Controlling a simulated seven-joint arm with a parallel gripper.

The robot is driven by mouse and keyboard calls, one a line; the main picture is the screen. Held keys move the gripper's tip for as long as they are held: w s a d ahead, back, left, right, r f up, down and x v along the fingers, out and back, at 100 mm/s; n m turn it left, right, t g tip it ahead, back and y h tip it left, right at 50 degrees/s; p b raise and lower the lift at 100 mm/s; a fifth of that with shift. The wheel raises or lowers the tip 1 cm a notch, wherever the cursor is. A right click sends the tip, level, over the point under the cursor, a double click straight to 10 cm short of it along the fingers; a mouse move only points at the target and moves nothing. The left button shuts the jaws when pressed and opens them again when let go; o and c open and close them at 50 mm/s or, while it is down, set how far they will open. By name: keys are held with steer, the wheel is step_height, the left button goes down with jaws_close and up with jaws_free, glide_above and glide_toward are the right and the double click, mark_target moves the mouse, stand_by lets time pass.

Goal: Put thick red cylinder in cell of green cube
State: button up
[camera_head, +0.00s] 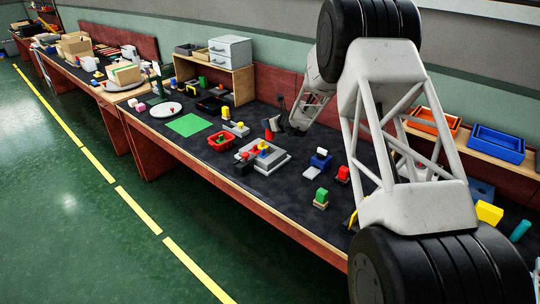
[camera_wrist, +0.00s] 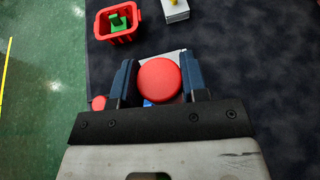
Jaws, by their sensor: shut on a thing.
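My gripper (camera_wrist: 160,82) is shut on the thick red cylinder (camera_wrist: 159,79), whose round top shows between the two fingers in the wrist view. In the head view my gripper (camera_head: 274,124) holds the red cylinder (camera_head: 268,134) above the dark table, near a grey stepped tray (camera_head: 277,162). Parts of a grey surface and something blue show behind the cylinder in the wrist view. A green block (camera_wrist: 118,23) sits inside a red bin (camera_wrist: 134,34) in the wrist view. The red bin (camera_head: 219,146) also shows left of the gripper in the head view. I cannot tell which cell holds a green cube.
The grey tray carries small yellow, red and blue pieces. A green block (camera_head: 321,194) on a pale base, a blue-and-white piece (camera_head: 320,160) and a red block (camera_head: 343,174) stand to the right. A green mat (camera_head: 188,125) lies left. Dark tabletop is free between them.

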mark_target(273, 134)
steer(key=shift+f, duration=3.1)
steer(key=shift+f, duration=1.85)
steer(key=shift+f, duration=0.15)
steer(key=o, duration=0.7)
steer(key=shift+v, duration=6.05)
